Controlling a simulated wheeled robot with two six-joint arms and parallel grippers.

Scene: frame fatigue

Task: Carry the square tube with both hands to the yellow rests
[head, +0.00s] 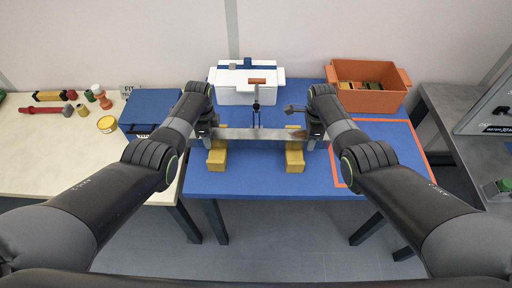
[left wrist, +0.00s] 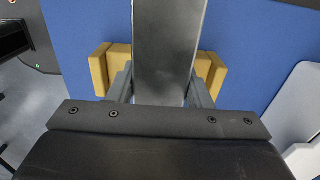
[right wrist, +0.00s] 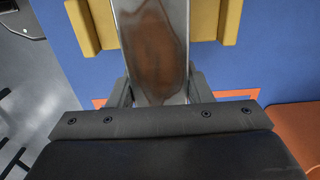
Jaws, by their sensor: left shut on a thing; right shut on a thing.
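The grey square tube (head: 258,133) lies crosswise over the blue table in the head view, level, with a shiny metal face. My left gripper (head: 209,131) is shut on its left end; the tube also shows between the fingers in the left wrist view (left wrist: 166,50). My right gripper (head: 312,131) is shut on its right end; a brownish reflection or stain marks the tube in the right wrist view (right wrist: 152,45). Two yellow rests, left (head: 216,160) and right (head: 294,160), stand below the tube. I cannot tell whether the tube touches them.
An orange-outlined area (head: 380,150) at right is mostly clear. A blue case (head: 150,108) sits on the left table.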

